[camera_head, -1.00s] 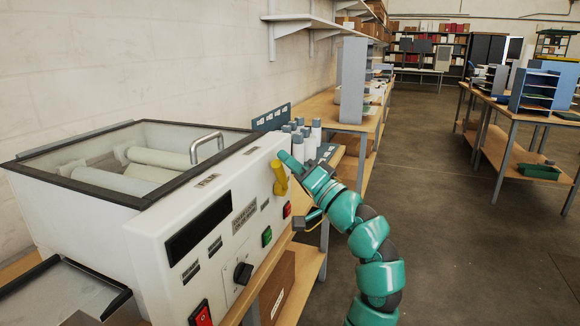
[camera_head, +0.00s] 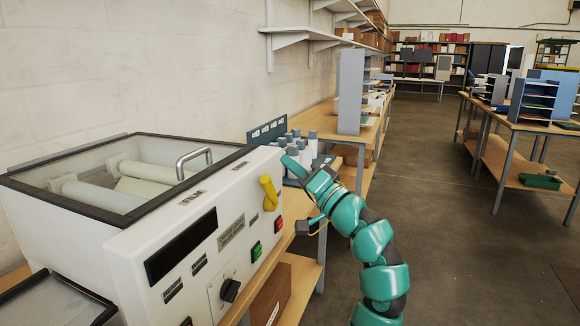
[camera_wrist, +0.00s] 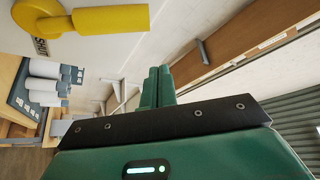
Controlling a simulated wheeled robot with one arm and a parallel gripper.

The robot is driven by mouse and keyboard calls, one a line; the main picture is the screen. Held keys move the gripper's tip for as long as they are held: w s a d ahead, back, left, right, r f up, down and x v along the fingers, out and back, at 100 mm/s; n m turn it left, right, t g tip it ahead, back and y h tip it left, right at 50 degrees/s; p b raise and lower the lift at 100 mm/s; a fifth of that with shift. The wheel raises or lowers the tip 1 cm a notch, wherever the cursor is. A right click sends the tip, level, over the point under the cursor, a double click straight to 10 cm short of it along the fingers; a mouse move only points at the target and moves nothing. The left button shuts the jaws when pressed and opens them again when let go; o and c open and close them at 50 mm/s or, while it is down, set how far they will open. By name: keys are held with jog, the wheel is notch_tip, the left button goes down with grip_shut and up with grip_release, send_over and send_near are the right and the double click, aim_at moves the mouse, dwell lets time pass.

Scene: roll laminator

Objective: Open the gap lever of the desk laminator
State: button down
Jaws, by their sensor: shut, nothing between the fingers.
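The desk laminator (camera_head: 170,250) is a white box at the left, its control panel facing right. Its yellow gap lever (camera_head: 269,194) is at the panel's far end and points up in the head view. In the wrist view the lever (camera_wrist: 110,19) lies across the upper left, its round hub partly covering a label that reads SHUT. My gripper (camera_head: 293,165) is shut and empty, just right of and slightly above the lever, apart from it. Its two green fingers (camera_wrist: 158,86) are together in the wrist view, below and right of the lever's end.
A metal handle (camera_head: 194,162) rises from the laminator's top. Below the lever are a red button (camera_head: 278,225) and a green button (camera_head: 256,251).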

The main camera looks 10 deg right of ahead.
jog(key=v, duration=0.8)
jog(key=shift+s, duration=0.2)
jog(key=shift+a+r, duration=0.1)
